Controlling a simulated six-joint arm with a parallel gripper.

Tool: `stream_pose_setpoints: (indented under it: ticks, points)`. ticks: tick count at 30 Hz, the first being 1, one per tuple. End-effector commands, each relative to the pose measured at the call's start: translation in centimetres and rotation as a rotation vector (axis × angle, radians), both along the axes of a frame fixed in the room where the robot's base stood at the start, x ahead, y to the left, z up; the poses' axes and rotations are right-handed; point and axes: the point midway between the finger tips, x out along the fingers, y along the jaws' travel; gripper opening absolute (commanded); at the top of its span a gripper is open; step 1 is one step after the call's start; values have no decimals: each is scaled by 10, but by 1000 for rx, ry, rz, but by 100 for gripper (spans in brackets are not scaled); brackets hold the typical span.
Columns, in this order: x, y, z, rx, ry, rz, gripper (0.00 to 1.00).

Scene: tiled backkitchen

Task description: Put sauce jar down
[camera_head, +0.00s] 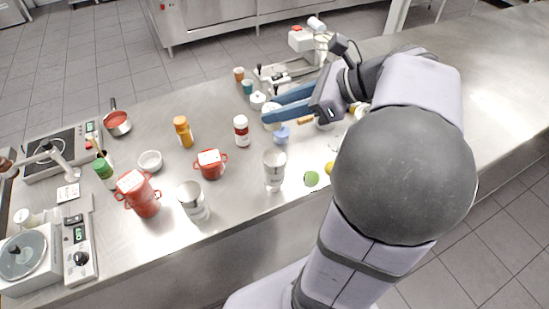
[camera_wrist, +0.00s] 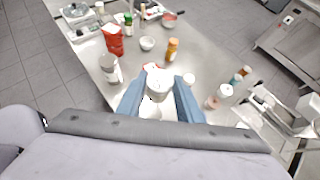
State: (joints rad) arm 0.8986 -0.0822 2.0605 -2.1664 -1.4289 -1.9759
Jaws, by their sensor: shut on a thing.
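My gripper (camera_head: 268,108) reaches left over the middle of the counter, with its two blue fingers closed around a pale, rounded jar (camera_head: 271,117). The jar seems to be the sauce jar, and the fingers hide part of it. In the wrist view, the held pale jar (camera_wrist: 158,82) shows between the fingertips, its top toward the camera. I cannot tell for sure whether its base touches the counter (camera_head: 228,200).
A white bottle with a red label (camera_head: 241,131) and a blue cup (camera_head: 281,135) stand close by. A metal shaker (camera_head: 273,170), a lime (camera_head: 311,178) and a red pot (camera_head: 210,165) are nearer the front. Bare steel lies between the orange bottle (camera_head: 184,132) and the back edge.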

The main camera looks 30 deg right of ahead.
Motion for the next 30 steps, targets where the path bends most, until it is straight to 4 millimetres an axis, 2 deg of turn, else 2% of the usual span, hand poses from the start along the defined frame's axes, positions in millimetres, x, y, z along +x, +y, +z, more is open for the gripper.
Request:
stream_pose_setpoints:
  ticks: [8,19,30]
  points:
    - [-7,-1,-3,5,1,3,8]
    - [-7,0,-52,8,4,2,8]
    - [-7,0,-69,8,2,1,8]
